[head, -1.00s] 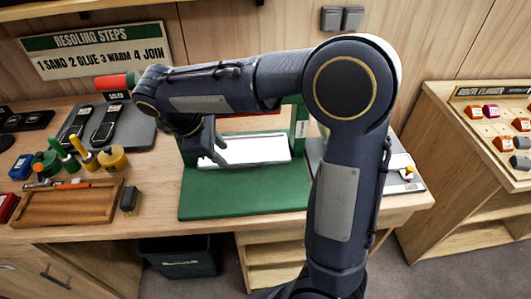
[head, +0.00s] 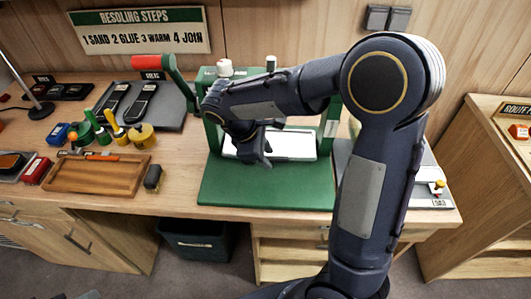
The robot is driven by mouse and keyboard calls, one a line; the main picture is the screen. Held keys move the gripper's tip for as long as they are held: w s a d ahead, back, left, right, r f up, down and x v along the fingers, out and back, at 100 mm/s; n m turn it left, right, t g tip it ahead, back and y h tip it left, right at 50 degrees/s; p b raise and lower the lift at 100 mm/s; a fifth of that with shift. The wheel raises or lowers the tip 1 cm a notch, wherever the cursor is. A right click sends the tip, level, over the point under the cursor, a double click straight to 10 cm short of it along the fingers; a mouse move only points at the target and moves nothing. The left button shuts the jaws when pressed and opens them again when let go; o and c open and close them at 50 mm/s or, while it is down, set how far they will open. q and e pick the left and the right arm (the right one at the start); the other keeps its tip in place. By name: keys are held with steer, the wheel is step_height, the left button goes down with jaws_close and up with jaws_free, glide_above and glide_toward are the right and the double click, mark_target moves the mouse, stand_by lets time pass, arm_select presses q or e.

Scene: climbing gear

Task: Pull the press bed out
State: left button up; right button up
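The green press (head: 330,125) stands on the workbench, with a long lever ending in a red grip (head: 153,62) raised at its upper left. Its press bed (head: 295,146) is a pale white plate inside the frame, above the green base (head: 265,188) that extends toward me. My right arm crosses in front of the press and hides much of its frame. My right gripper (head: 264,158) points down over the left-middle of the bed's front edge. Whether it touches the bed, and whether its fingers are apart, I cannot tell. My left gripper is not in view.
A wooden tray (head: 80,190), a dark block (head: 153,178) and several glue pots and brushes (head: 141,134) lie left of the press. A grey mat (head: 172,108) holds dark soles behind them. A grey board (head: 425,180) lies at right. A dark bin (head: 195,240) stands below the bench.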

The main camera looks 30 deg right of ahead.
jaws_close()
steer(key=s+a, duration=0.8)
steer(key=s, duration=0.4)
steer(key=shift+s, duration=0.3)
jaws_free()
steer(key=shift+d, duration=0.1)
